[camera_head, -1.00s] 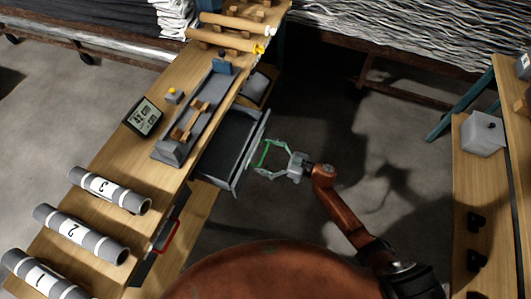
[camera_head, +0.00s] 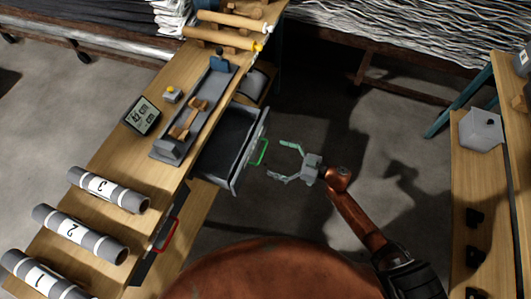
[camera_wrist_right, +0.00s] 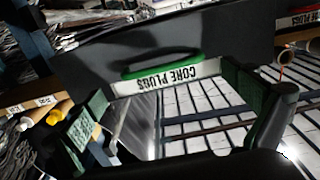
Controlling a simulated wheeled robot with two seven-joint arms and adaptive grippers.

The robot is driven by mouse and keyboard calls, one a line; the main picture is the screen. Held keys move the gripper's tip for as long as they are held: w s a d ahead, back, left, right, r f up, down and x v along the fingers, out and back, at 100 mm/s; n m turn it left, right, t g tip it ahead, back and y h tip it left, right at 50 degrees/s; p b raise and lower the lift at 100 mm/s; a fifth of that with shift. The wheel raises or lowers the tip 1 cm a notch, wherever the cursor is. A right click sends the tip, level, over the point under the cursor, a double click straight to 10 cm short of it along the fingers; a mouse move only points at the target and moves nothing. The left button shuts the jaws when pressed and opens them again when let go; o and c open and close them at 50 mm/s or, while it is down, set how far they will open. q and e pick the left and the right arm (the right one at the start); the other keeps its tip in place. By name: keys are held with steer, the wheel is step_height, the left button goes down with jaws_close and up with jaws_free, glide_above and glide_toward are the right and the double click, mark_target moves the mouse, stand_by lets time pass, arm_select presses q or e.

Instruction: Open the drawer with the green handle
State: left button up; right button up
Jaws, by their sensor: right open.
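The drawer (camera_head: 222,146) stands pulled out from under the wooden workbench, its dark inside showing from above. Its green handle (camera_head: 262,151) is on the front panel, facing right. The handle also shows in the right wrist view (camera_wrist_right: 162,66), above a white label reading "CORE PLUGS". My right gripper (camera_head: 281,161) is open and empty, with its fingers pointing at the handle across a small gap. In the right wrist view its two fingers (camera_wrist_right: 165,112) are wide apart, with nothing between them. My left gripper is not in view.
A red handle (camera_head: 167,236) shows lower on the bench front. Another bench (camera_head: 478,200) stands at the right. The floor between the benches is clear.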

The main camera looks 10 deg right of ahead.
steer(key=v, duration=0.6)
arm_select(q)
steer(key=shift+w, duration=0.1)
arm_select(e)
steer(key=shift+d, duration=0.1)
